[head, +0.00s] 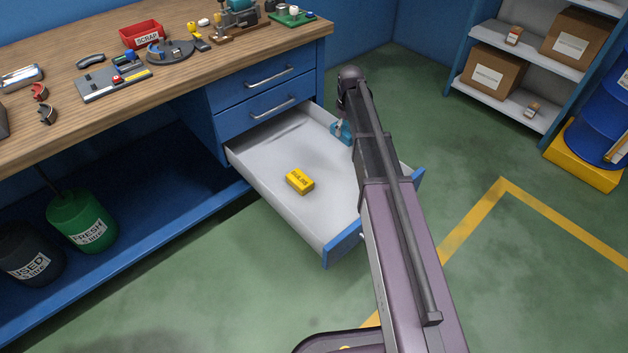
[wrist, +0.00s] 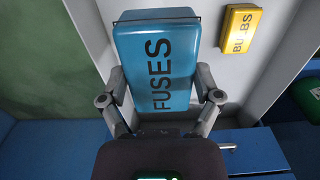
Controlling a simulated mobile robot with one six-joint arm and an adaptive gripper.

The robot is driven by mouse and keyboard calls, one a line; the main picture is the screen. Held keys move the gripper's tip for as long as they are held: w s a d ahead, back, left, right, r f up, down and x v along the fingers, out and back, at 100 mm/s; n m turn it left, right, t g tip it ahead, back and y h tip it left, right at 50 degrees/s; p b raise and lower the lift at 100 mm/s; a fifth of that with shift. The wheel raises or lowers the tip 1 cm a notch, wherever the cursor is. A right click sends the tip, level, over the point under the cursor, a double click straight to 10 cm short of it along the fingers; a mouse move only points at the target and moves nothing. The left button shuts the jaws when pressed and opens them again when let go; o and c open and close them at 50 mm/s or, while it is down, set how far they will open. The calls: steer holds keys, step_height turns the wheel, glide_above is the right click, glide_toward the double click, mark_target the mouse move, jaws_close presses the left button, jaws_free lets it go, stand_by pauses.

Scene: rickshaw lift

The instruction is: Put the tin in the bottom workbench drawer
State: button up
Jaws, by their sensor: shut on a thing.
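The blue tin marked FUSES (wrist: 157,60) is between the two fingers of my gripper (wrist: 160,78), which is shut on its sides. In the head view a small part of the blue tin (head: 338,134) shows left of my arm, over the back right of the open bottom drawer (head: 272,162). I cannot tell whether the tin touches the drawer floor. My arm hides most of the gripper and the drawer's right side there. The drawer is pulled far out, with a pale inside and a blue front.
A yellow box (head: 300,181) marked BULBS in the wrist view (wrist: 240,30) lies in the drawer. Floor left of it is bare. Two shut drawers (head: 262,93) sit above, under the cluttered workbench (head: 190,90). Shelves (head: 528,65) and a blue drum (head: 598,125) stand right.

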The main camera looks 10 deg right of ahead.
steer(key=b, duration=0.6)
glide_above(336, 167)
step_height(336, 167, down, 7)
steer(key=shift+f, duration=0.2)
steer(key=shift+a, duration=0.1)
step_height(336, 167, down, 6)
steer(key=b, duration=0.6)
steer(key=shift+f, duration=0.1)
steer(key=shift+f+b, duration=0.1)
steer(key=shift+b, duration=0.2)
steer(key=shift+f+b, duration=1.8)
steer(key=shift+f, duration=0.15)
steer(key=o, duration=1)
steer(key=shift+o, duration=0.2)
